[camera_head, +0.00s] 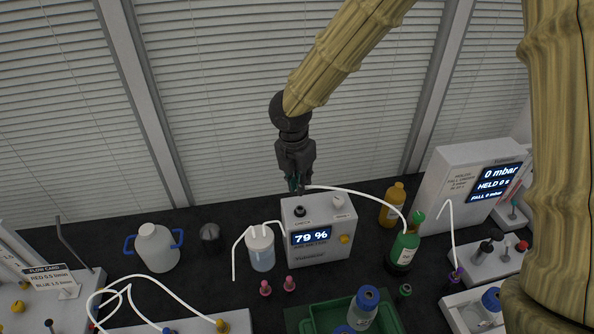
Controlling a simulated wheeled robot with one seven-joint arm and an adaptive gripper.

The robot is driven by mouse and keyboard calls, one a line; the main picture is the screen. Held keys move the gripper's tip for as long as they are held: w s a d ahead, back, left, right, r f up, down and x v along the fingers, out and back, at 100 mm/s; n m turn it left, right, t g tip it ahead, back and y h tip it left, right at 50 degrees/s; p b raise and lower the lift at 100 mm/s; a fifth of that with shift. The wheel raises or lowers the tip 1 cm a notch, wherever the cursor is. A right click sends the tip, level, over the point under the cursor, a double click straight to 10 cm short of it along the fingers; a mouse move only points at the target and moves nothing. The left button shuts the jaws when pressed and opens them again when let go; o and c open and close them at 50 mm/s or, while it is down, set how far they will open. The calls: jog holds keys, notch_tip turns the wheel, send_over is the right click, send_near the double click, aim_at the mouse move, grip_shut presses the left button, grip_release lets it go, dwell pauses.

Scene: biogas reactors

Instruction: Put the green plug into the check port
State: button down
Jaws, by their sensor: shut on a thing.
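My gripper (297,188) points down above the back left of a white box reading "79 %" (311,238). Its fingers are shut on a small, mostly hidden thing with a sliver of green, which I take to be the green plug (294,183). A white tube (350,191) runs from beside the fingertips right to a green bottle (404,249). On the box top are a dark round fitting (300,211), likely the check port, with a label too small to read surely, and a pale fitting (338,201). The fingertips appear just behind the dark fitting; the exact gap cannot be told.
A cup (260,250) with a bent tube stands left of the box. Two pink plugs (266,288) and a green tray (312,314) are in front. A yellow bottle (392,205) and a "0 mbar" unit (455,185) stand right. A white jug (156,248) stands left.

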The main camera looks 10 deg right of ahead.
jog(key=shift+s+f, duration=0.2)
jog(key=shift+s, duration=0.6)
jog(key=f, duration=0.1)
jog(key=w+f, duration=0.1)
jog(key=f, duration=0.1)
jog(key=shift+w, duration=0.1)
jog(key=shift+f, duration=0.25)
jog(key=shift+s+f, duration=0.25)
jog(key=shift+s, duration=0.15)
jog(key=shift+w+f, duration=0.1)
jog(key=shift+w, duration=0.1)
jog(key=shift+f, duration=0.9)
dwell(1.2)
dwell(0.3)
jog(key=c, duration=1.4)
grip_release()
